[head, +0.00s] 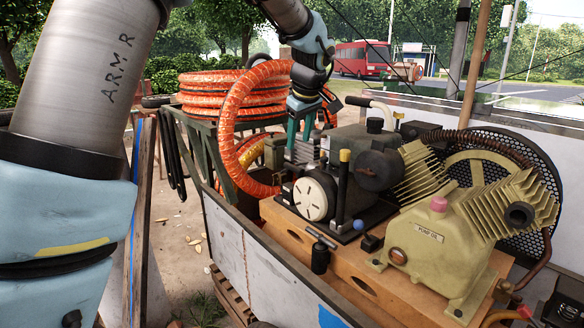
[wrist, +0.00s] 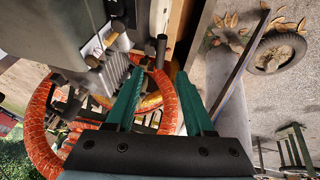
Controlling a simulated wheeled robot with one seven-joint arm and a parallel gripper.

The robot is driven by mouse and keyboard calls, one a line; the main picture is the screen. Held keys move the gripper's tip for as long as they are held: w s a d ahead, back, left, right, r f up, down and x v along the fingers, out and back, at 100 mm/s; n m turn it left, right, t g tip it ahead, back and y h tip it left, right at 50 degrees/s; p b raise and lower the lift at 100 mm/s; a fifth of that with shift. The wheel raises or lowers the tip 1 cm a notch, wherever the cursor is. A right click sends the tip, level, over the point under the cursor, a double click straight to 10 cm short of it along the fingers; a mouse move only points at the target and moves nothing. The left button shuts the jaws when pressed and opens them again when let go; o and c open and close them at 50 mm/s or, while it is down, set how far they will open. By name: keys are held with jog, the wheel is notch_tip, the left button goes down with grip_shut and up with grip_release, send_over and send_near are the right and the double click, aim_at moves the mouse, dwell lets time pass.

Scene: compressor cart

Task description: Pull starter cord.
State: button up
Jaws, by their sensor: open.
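The engine (head: 350,150) sits on the cart with a round white slotted starter cover (head: 314,198) on its near side. A dark T-shaped grip (head: 320,252) shows below the cover at the wooden deck's edge; I cannot tell whether it is the cord's handle. No cord is clearly visible. My gripper (head: 298,153) is above and behind the cover, beside the orange hose, fingers pointing down. In the wrist view my gripper (wrist: 160,78) has its two teal fingers apart with nothing held between them. A dark post (wrist: 161,50) shows beyond the fingertips.
A thick orange hose (head: 238,125) loops close beside my gripper, with more coils behind. A black upright lever (head: 343,185) with a yellow tip stands right of the cover. The tan pump (head: 440,240) fills the right. The cart's grey side panel (head: 240,250) faces open ground.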

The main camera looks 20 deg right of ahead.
aim_at(295, 167)
jog(key=p+x, duration=0.2)
jog(key=x, duration=0.7)
jog(key=shift+w+f, duration=0.1)
jog(key=shift+f, duration=0.15)
grip_shut()
dwell(1.0)
